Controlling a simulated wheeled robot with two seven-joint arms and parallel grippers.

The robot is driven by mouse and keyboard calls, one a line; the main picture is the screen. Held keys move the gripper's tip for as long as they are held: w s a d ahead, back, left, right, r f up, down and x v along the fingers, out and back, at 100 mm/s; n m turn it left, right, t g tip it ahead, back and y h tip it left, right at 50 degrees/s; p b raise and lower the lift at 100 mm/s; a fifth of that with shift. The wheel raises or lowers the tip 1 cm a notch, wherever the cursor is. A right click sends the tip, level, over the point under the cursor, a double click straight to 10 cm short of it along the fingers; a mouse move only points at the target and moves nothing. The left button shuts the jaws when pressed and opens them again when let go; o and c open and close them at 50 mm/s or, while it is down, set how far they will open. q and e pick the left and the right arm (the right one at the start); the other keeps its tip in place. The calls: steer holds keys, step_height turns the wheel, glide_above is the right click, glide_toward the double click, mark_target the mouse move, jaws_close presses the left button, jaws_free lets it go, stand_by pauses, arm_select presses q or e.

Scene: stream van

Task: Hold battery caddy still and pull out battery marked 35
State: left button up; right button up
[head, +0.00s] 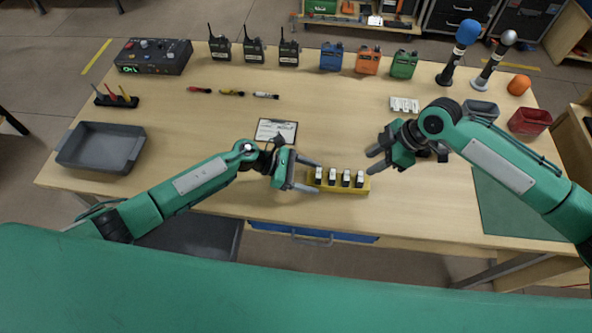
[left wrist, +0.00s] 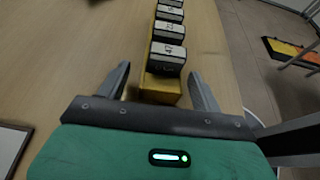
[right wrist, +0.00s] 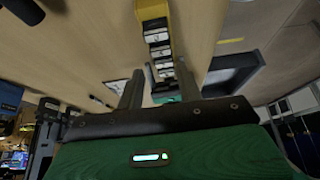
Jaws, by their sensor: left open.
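The yellow battery caddy (head: 345,187) lies near the front edge of the table with several dark batteries with pale tops (head: 346,177) in a row in it. Their marks are too small or blurred for me to tell which is 35. My left gripper (head: 317,176) is open at the caddy's left end. In the left wrist view its fingers (left wrist: 160,88) stand on either side of the caddy's bare yellow end (left wrist: 160,92), apart from it. My right gripper (head: 370,161) is open and empty, just beyond the caddy's right end. The caddy (right wrist: 152,10) also shows in the right wrist view.
A clipboard (head: 276,131) lies behind my left gripper. A grey tray (head: 100,148) is at the left. Radios (head: 254,50), microphones (head: 459,52) and small bins (head: 529,122) stand along the back and right. A green mat (head: 515,208) is at the right. The table's middle is mostly clear.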

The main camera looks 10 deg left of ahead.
mark_target(348, 175)
arm_select(q)
steer(key=shift+d+f, duration=0.15)
steer(key=shift+d, duration=0.25)
steer(key=shift+c, duration=0.3)
steer(key=c, duration=0.9)
steer(key=shift+c, duration=0.2)
arm_select(e)
steer(key=o, duration=0.4)
steer(key=shift+o, duration=0.6)
steer(key=shift+a+r, duration=0.2)
steer(key=shift+r, duration=0.05)
steer(key=shift+h, duration=0.7)
steer(key=x, duration=0.4)
steer(key=a+x, duration=0.1)
steer(key=x, duration=0.4)
steer(key=shift+a, duration=0.15)
